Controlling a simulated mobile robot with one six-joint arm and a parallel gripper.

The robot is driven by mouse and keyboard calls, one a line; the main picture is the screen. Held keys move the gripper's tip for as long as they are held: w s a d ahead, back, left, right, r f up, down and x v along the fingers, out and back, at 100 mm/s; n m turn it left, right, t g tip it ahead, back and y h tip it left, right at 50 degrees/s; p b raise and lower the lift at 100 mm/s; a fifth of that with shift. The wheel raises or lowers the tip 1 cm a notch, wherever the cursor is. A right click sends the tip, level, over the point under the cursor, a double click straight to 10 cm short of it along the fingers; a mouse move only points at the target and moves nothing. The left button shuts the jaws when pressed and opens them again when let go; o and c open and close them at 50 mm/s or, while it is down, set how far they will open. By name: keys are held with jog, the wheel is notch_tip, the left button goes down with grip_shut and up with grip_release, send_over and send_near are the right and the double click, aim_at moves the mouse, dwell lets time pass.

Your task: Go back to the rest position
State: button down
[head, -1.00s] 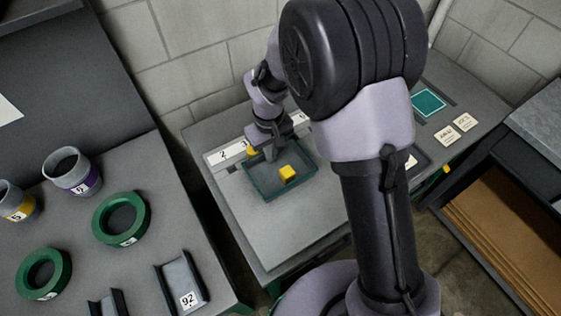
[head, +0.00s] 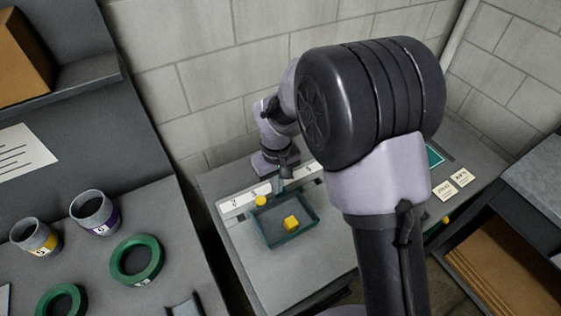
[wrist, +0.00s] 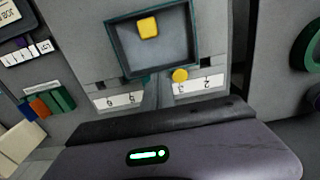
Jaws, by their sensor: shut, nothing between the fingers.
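In the wrist view the narrow closed fingers (wrist: 160,92) point toward the tray's near rim (wrist: 113,50). A yellow cube (head: 291,224) lies inside the tray, apart from the gripper; it also shows in the wrist view (wrist: 147,27). A small yellow round piece (head: 261,201) sits outside the tray, by its back left corner.
A left bench holds green rings (head: 137,260) and grey cups (head: 94,212). Cream labelled tiles (head: 445,190) lie at right. The bench (head: 262,272) in front of the tray is clear.

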jog(key=s+d+r+m+t+y+b, duration=0.1)
jog(key=s+d+r+m+b, duration=0.15)
jog(key=d+r, duration=0.2)
jog(key=s+d+r+m+t+b, duration=0.1)
jog(key=s+d+r+m+b, duration=0.1)
jog(key=d+r+b, duration=0.3)
jog(key=s+d+r+m+t+b, duration=0.1)
jog(key=s+d+m+t, duration=0.1)
jog(key=s, duration=0.5)
jog(key=s+d+r+m+t+y+b, duration=0.1)
jog(key=s+d+r+m, duration=0.1)
jog(key=s, duration=0.6)
jog(key=d+m, duration=0.1)
jog(key=m, duration=0.1)
jog(key=shift+s+d+r+m+t, duration=0.25)
jog(key=shift+s+r+m+t, duration=0.05)
jog(key=shift+m+t, duration=0.1)
